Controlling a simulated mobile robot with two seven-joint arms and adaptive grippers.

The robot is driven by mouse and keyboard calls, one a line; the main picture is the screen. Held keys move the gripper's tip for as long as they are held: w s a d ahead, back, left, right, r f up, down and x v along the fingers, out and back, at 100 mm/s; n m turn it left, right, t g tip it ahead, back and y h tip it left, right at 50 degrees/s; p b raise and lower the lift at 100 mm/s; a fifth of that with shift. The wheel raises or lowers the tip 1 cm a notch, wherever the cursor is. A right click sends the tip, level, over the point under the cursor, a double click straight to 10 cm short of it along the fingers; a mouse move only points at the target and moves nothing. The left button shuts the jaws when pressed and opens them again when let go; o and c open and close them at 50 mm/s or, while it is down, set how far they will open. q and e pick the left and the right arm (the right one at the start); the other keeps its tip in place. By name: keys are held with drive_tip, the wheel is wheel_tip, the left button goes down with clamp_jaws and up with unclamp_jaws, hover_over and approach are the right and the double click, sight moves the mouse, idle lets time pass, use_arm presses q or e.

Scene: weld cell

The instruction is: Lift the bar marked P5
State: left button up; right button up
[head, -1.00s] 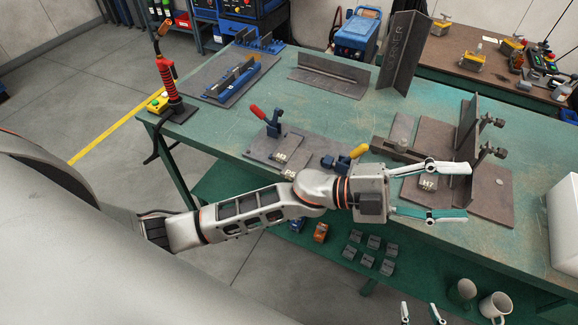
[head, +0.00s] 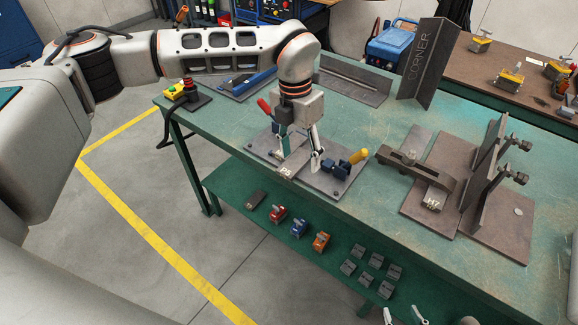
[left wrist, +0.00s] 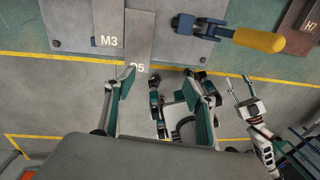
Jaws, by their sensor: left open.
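The bar marked P5 (head: 286,172) lies on a grey fixture plate at the table's front edge. In the left wrist view the bar (left wrist: 139,38) runs beside the M3 piece (left wrist: 108,25), and its labelled end reaches past the plate edge. My left gripper (head: 299,163) points down over this plate, open and empty. In the left wrist view its fingers (left wrist: 162,78) are apart; the left fingertip partly covers the P5 label, and the bar is not centred between them. My right gripper (head: 404,317) shows only its parted fingertips at the bottom edge; it also shows in the left wrist view (left wrist: 240,88).
A blue clamp with a yellow handle (head: 357,157) stands right of my left gripper, a red-handled clamp (head: 264,106) behind it. The H7 fixture (head: 490,225) with upright plates stands at right. Small blocks lie on the lower shelf (head: 240,190). The table between the fixtures is narrow.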

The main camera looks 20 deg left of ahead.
sight(288, 169)
use_arm(q)
drive_tip(key=shift+n+t+y, duration=0.3)
drive_tip(key=shift+n+y, duration=0.1)
drive_tip(key=shift+y, duration=0.1)
drive_tip(key=a, duration=0.1)
drive_tip(key=w+a, duration=0.1)
drive_tip(key=a+r, duration=0.1)
drive_tip(key=shift+w+a, duration=0.25)
drive_tip(key=shift+w, duration=0.05)
drive_tip(key=shift+a+f, duration=0.1)
drive_tip(key=shift+f, duration=3.65)
drive_tip(key=shift+r, duration=0.1)
drive_tip(key=c, duration=1.2)
